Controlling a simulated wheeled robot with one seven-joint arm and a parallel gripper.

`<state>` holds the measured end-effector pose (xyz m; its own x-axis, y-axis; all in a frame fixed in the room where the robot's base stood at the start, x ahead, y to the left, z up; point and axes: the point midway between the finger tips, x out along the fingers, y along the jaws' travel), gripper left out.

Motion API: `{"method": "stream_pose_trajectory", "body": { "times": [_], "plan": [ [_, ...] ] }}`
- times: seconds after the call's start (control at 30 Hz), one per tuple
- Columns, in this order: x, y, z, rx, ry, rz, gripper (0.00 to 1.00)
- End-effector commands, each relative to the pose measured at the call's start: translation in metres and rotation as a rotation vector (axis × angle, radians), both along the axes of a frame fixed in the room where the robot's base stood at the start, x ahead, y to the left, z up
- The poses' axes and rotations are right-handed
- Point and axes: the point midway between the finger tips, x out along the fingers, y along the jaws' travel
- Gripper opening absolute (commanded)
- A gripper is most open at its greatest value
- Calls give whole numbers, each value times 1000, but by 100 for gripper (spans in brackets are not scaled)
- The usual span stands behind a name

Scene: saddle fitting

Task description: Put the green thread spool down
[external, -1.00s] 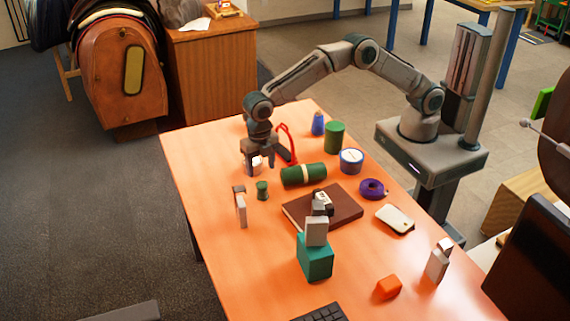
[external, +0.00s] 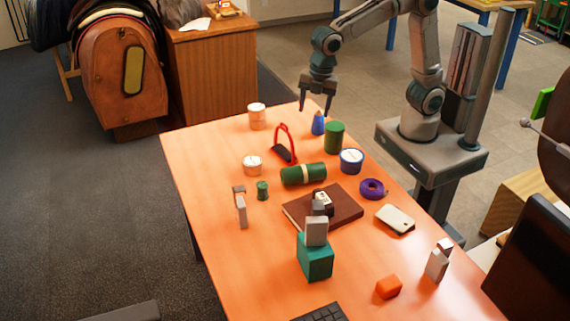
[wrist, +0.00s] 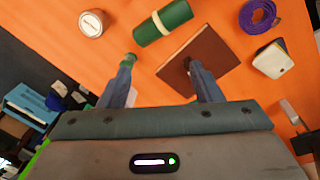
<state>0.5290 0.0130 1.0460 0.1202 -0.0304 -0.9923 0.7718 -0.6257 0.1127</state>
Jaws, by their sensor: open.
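The small green thread spool (external: 262,190) stands upright on the orange table, left of the green roll and right of a grey upright block. In the wrist view the spool (wrist: 130,57) shows just past the tip of the left finger, which seems to cover part of it. My gripper (external: 315,109) is open and empty, raised near the table's far edge above the blue cone-shaped object, well away from the spool.
The green roll (external: 304,174), a white tin (external: 252,166), a red stirrup-like frame (external: 285,146), a blue cone (external: 318,124), a green cylinder (external: 334,138) and a brown book (external: 345,207) crowd the middle and far end. The table's left strip is fairly clear.

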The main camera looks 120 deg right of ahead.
Motion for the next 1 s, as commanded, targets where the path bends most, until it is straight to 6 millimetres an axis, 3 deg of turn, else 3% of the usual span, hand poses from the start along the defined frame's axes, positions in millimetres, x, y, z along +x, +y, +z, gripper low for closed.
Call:
{"method": "stream_pose_trajectory", "body": {
  "times": [0.03,0.23,0.5,0.7,1.0],
  "plan": [
    [-22,-1,6,9,-16,-70,59],
    [-101,-7,9,59,-68,-371,59],
    [-197,-11,-14,149,-119,-738,59],
    [-229,-12,-30,187,-132,-876,59],
    [-233,-12,-32,193,-133,-898,59]
  ]
}}
